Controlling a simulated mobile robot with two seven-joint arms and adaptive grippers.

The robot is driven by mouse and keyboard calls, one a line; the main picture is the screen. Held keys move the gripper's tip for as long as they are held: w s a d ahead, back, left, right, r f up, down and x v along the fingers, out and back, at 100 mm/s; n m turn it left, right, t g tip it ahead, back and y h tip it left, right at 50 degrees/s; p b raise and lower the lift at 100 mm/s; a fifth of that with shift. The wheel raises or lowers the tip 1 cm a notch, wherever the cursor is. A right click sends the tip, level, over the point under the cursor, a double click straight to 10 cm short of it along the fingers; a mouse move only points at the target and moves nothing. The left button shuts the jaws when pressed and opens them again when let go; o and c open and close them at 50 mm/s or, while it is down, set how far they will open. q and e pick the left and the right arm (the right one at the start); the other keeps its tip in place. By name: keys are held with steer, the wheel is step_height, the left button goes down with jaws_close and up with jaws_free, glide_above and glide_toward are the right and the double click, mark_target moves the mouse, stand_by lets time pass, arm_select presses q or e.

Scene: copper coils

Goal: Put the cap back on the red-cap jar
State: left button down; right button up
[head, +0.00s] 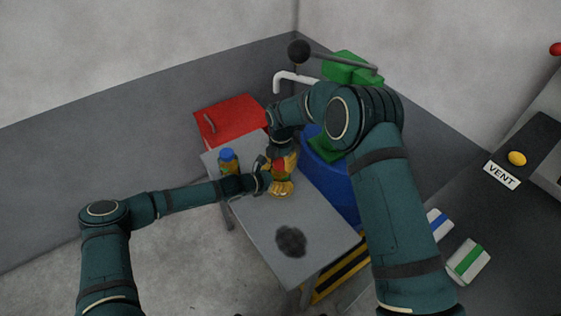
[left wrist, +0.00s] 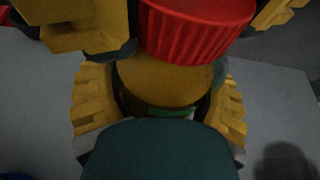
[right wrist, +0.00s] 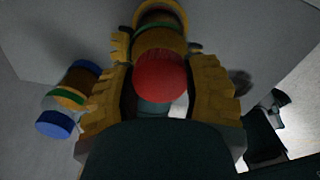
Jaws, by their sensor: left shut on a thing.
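The red-cap jar has an amber body (left wrist: 165,82), seen close in the left wrist view. My left gripper (head: 268,182) is shut around this body above the grey table. The ribbed red cap (left wrist: 195,28) is directly over the jar's top; I cannot tell whether it is seated or just above. The cap also shows in the right wrist view (right wrist: 160,77). My right gripper (right wrist: 162,88) comes from above, with its yellow fingers on both sides of the cap. Whether they press on it is unclear. In the head view the grippers hide most of the jar.
A blue-capped jar (head: 228,161) stands on the grey table (head: 320,225), left of the grippers. A red box (head: 228,122) is behind, and a blue drum (head: 335,180) is close at the table's right side. The table's front is clear except for a dark patch (head: 291,241).

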steer(key=m, duration=0.3)
steer(key=shift+m, duration=0.4)
steer(key=m, duration=0.5)
steer(key=shift+m, duration=0.3)
steer(key=m, duration=0.3)
steer(key=shift+m, duration=0.4)
steer(key=m, duration=0.3)
steer(key=shift+m, duration=0.4)
steer(key=o, duration=1.3)
steer(key=shift+c, duration=0.2)
steer(key=shift+r, duration=0.1)
steer(key=shift+r, duration=2.15)
